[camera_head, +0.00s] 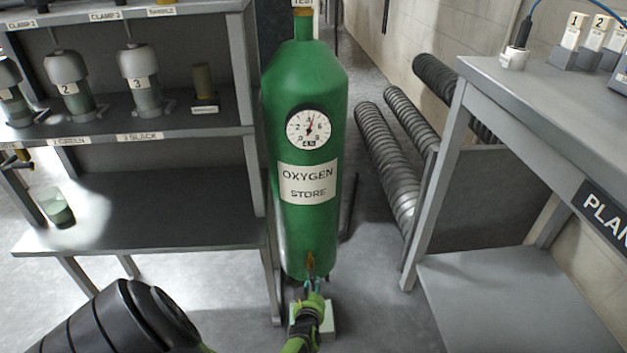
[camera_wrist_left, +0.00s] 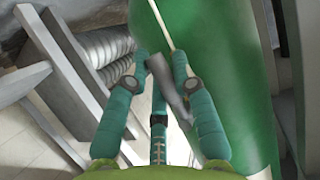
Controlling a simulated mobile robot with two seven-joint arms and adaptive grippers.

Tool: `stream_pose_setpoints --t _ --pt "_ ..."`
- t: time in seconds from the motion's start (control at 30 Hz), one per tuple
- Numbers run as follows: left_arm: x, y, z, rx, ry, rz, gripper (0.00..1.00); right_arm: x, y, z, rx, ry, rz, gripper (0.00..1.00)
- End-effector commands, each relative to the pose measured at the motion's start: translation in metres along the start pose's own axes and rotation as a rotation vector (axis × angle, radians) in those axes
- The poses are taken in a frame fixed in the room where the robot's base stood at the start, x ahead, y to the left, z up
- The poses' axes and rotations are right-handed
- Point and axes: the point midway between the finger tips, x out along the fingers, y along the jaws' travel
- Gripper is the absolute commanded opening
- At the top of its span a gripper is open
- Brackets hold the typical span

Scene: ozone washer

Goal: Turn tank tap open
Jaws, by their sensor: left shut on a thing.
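The green oxygen tank (camera_head: 304,225) stands upright in the middle of the head view, with a round dial (camera_head: 308,128) and an "OXYGEN STORE" label. The tank tap (camera_head: 311,262) is a small brownish piece low on the tank's front. My left gripper (camera_head: 312,285) is at the tap, its fingers shut on it. In the left wrist view my left gripper (camera_wrist_left: 164,70) has its teal fingers on either side of a grey lever, the tap (camera_wrist_left: 168,85), beside the green tank (camera_wrist_left: 222,70). The fingers partly hide the tap. My right gripper is not in view.
A grey shelf (camera_head: 150,250) with numbered jars stands to the left. A grey table (camera_head: 540,95) with small numbered blocks stands to the right. Ribbed hoses (camera_head: 390,165) lie behind it. A pale block (camera_head: 325,318) sits on the floor below the tap.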

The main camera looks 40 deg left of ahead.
Motion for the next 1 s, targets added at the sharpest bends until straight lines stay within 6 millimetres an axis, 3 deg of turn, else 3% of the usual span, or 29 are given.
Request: stream_pose_setpoints --t 0.03,0.07,0.1,0.67,1.0 --pt "-0.001 -0.002 0.003 -0.001 -0.004 -0.003 0.0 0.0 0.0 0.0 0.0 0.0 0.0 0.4" --pt "-0.001 -0.002 0.003 -0.001 -0.004 -0.003 0.38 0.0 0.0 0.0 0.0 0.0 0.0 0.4" --pt "-0.001 -0.002 0.002 -0.001 -0.003 -0.003 0.52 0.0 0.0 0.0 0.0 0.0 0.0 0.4" --pt "0.0 0.0 0.001 -0.013 0.003 0.004 0.52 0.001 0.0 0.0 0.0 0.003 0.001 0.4" --pt "0.003 0.013 0.001 -0.277 0.064 0.12 0.52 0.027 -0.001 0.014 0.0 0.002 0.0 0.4"
